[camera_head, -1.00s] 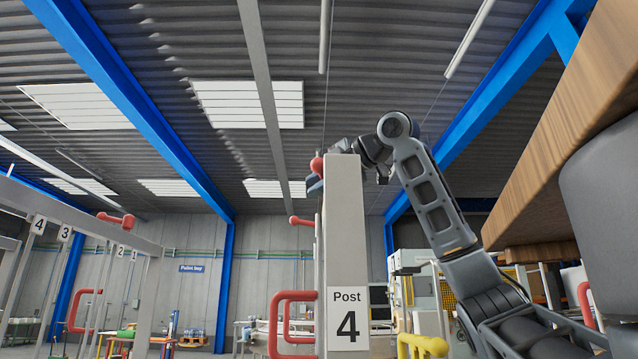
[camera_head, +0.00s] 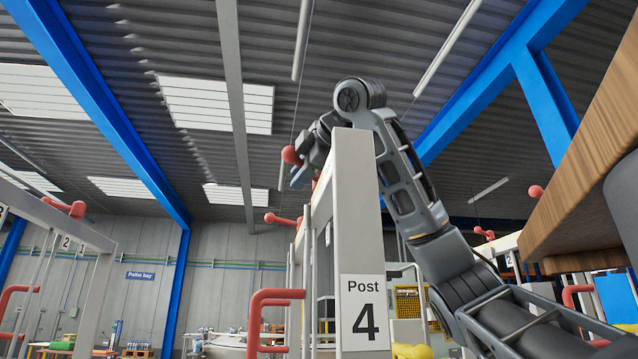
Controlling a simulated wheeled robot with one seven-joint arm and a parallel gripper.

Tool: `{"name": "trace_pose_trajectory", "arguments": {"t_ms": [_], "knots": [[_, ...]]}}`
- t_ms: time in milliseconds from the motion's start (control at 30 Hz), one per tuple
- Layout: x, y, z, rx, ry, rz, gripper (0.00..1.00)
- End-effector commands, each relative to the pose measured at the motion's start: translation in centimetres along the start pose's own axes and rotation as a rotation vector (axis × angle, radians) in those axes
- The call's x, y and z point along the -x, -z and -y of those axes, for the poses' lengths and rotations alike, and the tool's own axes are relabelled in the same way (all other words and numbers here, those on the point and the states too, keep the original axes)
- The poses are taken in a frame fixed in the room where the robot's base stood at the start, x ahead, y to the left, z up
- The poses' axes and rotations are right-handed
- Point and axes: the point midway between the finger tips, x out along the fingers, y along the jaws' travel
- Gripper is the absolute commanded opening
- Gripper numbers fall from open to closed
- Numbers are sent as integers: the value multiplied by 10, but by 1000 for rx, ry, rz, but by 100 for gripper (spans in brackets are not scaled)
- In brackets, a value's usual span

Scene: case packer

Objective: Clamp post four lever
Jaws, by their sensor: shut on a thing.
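Post four (camera_head: 357,240) is a tall pale grey upright with a "Post 4" label near the middle of the picture. Its lever shows as a red ball knob (camera_head: 291,155) sticking out to the left near the top of the post. My gripper (camera_head: 301,174) is at the top left of the post, right by the knob, and is shut on the lever. My arm reaches up from the lower right and passes behind the post top. The post hides part of my wrist, and the lever's shaft is mostly hidden.
A red handle (camera_head: 268,318) is on the lower left side of the post. Another red-knobbed lever (camera_head: 284,219) shows farther back. A wooden slab edge (camera_head: 590,150) hangs close on the right. Numbered posts (camera_head: 65,242) stand at the left.

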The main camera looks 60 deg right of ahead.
Motion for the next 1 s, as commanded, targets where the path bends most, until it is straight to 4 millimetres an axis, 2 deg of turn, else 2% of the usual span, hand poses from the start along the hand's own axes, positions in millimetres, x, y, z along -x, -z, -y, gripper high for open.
{"name": "trace_pose_trajectory", "arguments": {"t_ms": [133, 533, 567, 700, 767, 1000], "knots": [[1, 13, 3, 1, 3, 12, 0], [1, 15, 4, -2, 3, 17, 0], [1, 15, 4, -2, 3, 17, 24], [1, 15, 3, -2, 2, 17, 38], [1, 15, 3, -2, 2, 17, 44], [2, 15, 2, -3, 0, 16, 44]]}}
